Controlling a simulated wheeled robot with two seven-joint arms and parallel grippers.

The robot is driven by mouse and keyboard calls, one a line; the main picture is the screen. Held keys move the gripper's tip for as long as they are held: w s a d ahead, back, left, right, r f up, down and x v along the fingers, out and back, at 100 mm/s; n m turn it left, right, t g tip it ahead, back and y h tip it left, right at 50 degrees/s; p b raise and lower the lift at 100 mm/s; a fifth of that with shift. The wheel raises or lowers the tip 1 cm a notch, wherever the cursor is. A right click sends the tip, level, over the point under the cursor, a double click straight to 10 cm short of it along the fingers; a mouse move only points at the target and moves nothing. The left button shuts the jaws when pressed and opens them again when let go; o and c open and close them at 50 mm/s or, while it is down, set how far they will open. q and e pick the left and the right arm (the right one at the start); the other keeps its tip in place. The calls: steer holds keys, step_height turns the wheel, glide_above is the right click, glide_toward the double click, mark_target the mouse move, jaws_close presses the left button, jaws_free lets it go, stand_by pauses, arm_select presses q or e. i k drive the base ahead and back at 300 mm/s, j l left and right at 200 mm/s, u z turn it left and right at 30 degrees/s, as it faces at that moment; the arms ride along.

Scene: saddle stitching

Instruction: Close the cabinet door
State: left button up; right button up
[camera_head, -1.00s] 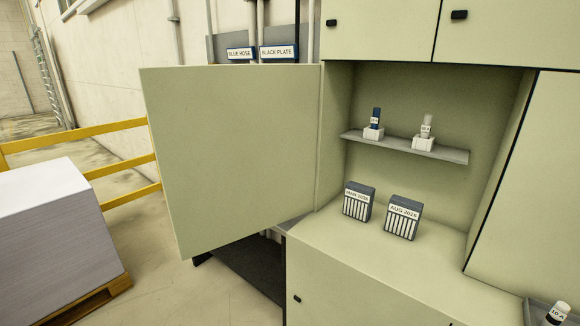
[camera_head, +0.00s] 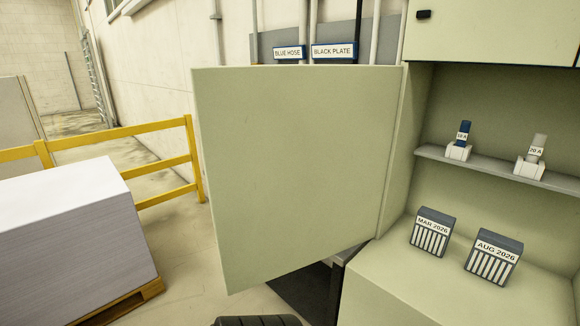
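The cabinet door (camera_head: 300,170) is a large pale green panel in the middle of the view. It stands wide open, hinged at its right edge on the cabinet (camera_head: 398,292), and swings out to the left. The open compartment on the right shows a grey shelf (camera_head: 495,172) with a blue-bodied fuse (camera_head: 463,133) and a whitish fuse (camera_head: 536,149) in white holders. Below stand two dark boxes, labelled MAR 2026 (camera_head: 432,232) and AUG 2026 (camera_head: 494,257). Neither gripper can be made out. A dark ribbed shape shows at the bottom edge, and I cannot tell what it is.
A yellow railing (camera_head: 120,133) and a pallet (camera_head: 150,290) with a white stack (camera_head: 70,235) stand at the left. Bare floor lies between the pallet and the door. Signs BLUE HOSE (camera_head: 288,52) and BLACK PLATE (camera_head: 334,51) hang behind the door.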

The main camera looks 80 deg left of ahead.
mark_target(295, 158)
steer(key=k+j, duration=0.1)
steer(key=j, duration=0.3)
steer(key=k+j, duration=0.15)
steer(key=j, duration=0.25)
steer(key=k+j, duration=0.1)
steer(key=j, duration=0.35)
steer(key=k+j, duration=0.1)
steer(key=j, duration=0.3)
steer(key=k+j, duration=0.15)
steer(key=j, duration=0.25)
steer(key=k+j, duration=0.1)
steer(key=j, duration=0.3)
steer(key=k+j, duration=0.15)
steer(key=j, duration=0.25)
